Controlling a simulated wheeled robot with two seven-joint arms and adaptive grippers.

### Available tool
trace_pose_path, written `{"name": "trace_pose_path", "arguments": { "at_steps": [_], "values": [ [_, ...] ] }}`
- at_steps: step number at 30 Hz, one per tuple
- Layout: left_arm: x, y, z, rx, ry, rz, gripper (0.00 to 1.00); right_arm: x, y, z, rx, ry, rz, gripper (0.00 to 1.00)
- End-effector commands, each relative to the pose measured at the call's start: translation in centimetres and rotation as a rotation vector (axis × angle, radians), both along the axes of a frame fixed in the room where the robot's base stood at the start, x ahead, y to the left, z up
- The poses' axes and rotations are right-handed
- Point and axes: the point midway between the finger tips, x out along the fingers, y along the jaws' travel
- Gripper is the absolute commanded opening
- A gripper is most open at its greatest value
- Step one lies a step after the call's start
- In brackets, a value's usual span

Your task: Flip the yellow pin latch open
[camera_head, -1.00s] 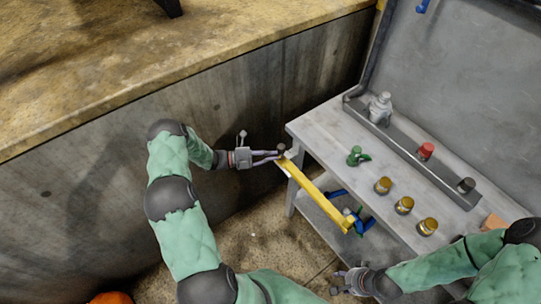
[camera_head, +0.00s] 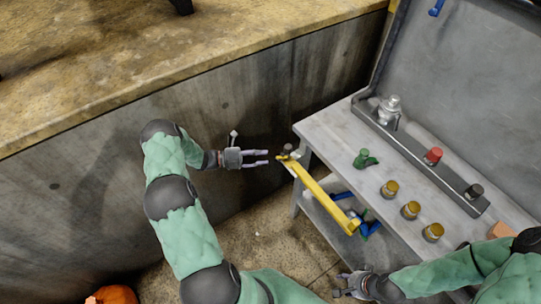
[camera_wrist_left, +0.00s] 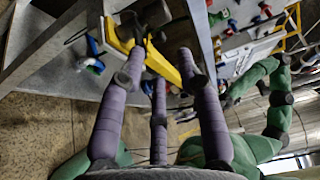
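The yellow latch bar (camera_head: 320,195) slants along the left edge of the grey bench, with a dark round knob (camera_head: 287,149) at its upper left end. In the left wrist view the yellow bar (camera_wrist_left: 160,66) shows beyond my fingertips, tilted. My left gripper (camera_head: 267,158) is open and empty, just left of the knob end, with a small gap to it. Its purple fingers (camera_wrist_left: 160,65) are spread apart in the left wrist view. My right gripper (camera_head: 336,285) is open and empty, low in the head view, below the bar's lower end.
Blue handles (camera_head: 370,227) and a green part sit by the bar's lower end. The bench top (camera_head: 335,130) carries a green knob (camera_head: 364,159), several brass knobs (camera_head: 410,210) and a strip with a red button (camera_head: 433,155). A concrete wall (camera_head: 80,190) stands behind my left arm.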

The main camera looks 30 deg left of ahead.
Motion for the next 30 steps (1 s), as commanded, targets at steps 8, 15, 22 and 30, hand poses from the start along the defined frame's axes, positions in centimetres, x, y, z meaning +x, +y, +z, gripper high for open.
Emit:
{"name": "trace_pose_path", "arguments": {
  "at_steps": [8,15,22,30],
  "values": [
    [-0.8,1.0,0.0,0.0,0.0,-0.001,0.35,0.0,0.0,0.0,0.0,0.0,0.0,0.4],
    [-0.8,0.6,-0.2,0.008,0.0,-0.008,0.38,0.0,0.0,0.0,0.0,0.0,0.0,0.4],
    [-2.2,-7.2,-4.6,0.258,-0.037,-0.211,0.38,0.0,0.0,0.0,0.0,0.0,0.0,0.4],
    [-10.4,-18.7,-12.0,0.771,-0.391,-0.796,0.38,0.0,0.0,0.0,0.0,0.0,0.0,0.4]
  ]
}}
